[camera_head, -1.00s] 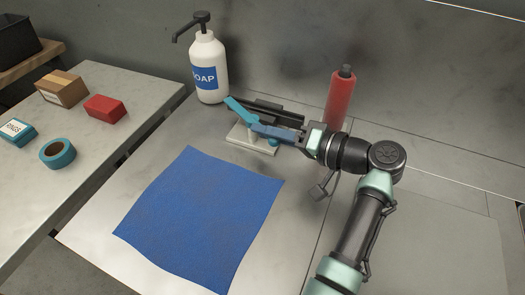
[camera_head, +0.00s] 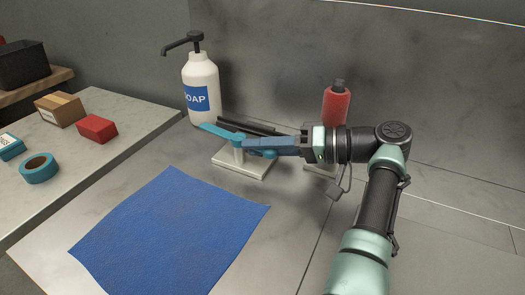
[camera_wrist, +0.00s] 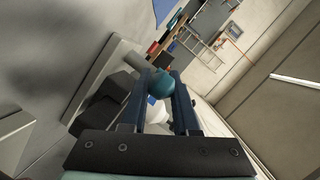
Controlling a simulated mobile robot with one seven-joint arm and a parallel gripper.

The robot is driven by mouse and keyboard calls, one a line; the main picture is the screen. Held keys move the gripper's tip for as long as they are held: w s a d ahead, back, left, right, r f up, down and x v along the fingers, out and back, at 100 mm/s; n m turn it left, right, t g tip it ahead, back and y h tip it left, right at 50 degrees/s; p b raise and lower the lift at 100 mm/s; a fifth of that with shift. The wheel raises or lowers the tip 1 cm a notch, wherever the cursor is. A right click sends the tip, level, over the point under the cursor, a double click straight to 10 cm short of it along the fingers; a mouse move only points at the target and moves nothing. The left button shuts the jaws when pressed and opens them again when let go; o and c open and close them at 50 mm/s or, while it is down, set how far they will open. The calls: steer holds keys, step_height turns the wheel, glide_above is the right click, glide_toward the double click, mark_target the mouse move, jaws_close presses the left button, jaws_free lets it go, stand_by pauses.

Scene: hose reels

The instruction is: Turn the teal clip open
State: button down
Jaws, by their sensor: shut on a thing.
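The teal clip (camera_head: 222,131) sits on a short post above a pale square base plate (camera_head: 240,167). Its free arm points left, toward the soap bottle. My gripper (camera_head: 250,147) reaches in from the right, roughly level, and is shut on the clip's right part. In the wrist view a rounded teal part of the clip (camera_wrist: 160,83) shows between the two dark fingers (camera_wrist: 161,100). The fingers hide most of the gripped part in the head view.
Dark bars (camera_head: 248,125) lie just behind the clip. A white soap bottle (camera_head: 201,88) stands behind left, and a red bottle (camera_head: 336,108) behind my wrist. A blue cloth (camera_head: 170,232) lies in front. A side counter holds teal tape (camera_head: 39,168), a red block (camera_head: 97,128) and boxes.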

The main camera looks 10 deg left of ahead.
steer(key=c, duration=0.8)
jaws_free()
steer(key=shift+c, duration=0.2)
steer(key=v, duration=0.9)
steer(key=shift+d+b, duration=0.2)
steer(key=shift+b, duration=0.15)
steer(key=shift+b+v, duration=0.8)
steer(key=shift+d+r, duration=0.15)
steer(key=shift+d, duration=0.25)
steer(key=shift+c, duration=0.2)
